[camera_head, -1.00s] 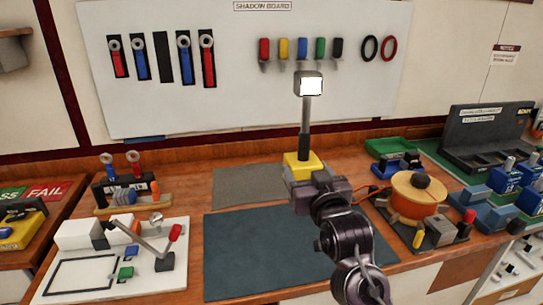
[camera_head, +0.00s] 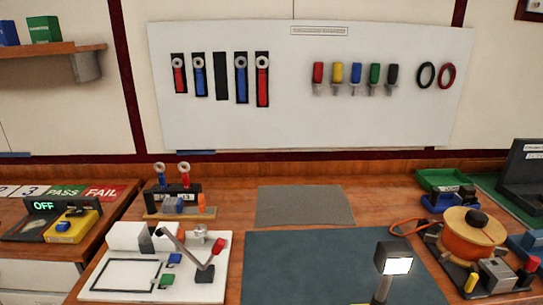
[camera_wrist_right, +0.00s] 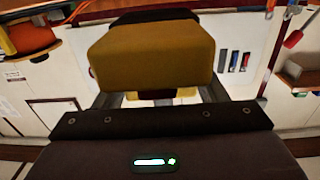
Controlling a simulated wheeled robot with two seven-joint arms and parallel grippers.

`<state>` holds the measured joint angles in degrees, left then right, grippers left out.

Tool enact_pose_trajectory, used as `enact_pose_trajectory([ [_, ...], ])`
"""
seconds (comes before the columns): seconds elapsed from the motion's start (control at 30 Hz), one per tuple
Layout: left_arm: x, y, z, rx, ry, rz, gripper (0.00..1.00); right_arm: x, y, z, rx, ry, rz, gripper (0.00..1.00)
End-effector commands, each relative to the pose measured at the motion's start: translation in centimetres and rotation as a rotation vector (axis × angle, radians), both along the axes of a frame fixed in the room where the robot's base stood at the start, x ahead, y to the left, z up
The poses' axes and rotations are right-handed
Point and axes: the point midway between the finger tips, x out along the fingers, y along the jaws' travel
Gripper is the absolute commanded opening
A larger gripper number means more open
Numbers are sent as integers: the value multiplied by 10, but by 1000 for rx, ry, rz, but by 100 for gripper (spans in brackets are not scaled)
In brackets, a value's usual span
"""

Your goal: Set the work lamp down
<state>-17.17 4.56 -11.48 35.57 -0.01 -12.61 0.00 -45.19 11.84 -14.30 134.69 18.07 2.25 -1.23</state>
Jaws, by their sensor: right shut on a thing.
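The work lamp shows at the bottom right in the head view. Its lit white head (camera_head: 397,264) sits on a short grey pole, and only a sliver of its yellow base shows at the bottom edge. In the right wrist view the yellow lamp base (camera_wrist_right: 150,55) fills the space between my right gripper's fingers (camera_wrist_right: 160,95), which are shut on it. The right gripper is below the head view, so the base's height over the bench is hidden there. My left gripper is in neither view.
A dark blue-green mat (camera_head: 310,265) lies behind and left of the lamp, mostly bare. A smaller grey mat (camera_head: 305,205) behind it is empty. An orange cable reel (camera_head: 470,235) and grey blocks stand right.

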Motion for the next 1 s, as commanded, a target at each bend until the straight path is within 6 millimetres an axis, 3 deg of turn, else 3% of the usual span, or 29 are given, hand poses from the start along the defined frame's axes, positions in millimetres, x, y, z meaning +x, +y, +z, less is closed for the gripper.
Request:
enact_pose_trajectory([
  [0.2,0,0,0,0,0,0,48,-17,-2,-3,-3,-4,-5,21],
  [0.43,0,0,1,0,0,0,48,-7,-2,1,-3,-10,-6,21],
  [0.67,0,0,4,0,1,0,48,48,2,26,-1,-19,0,21],
  [1.0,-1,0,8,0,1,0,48,141,8,101,0,-16,13,21],
])
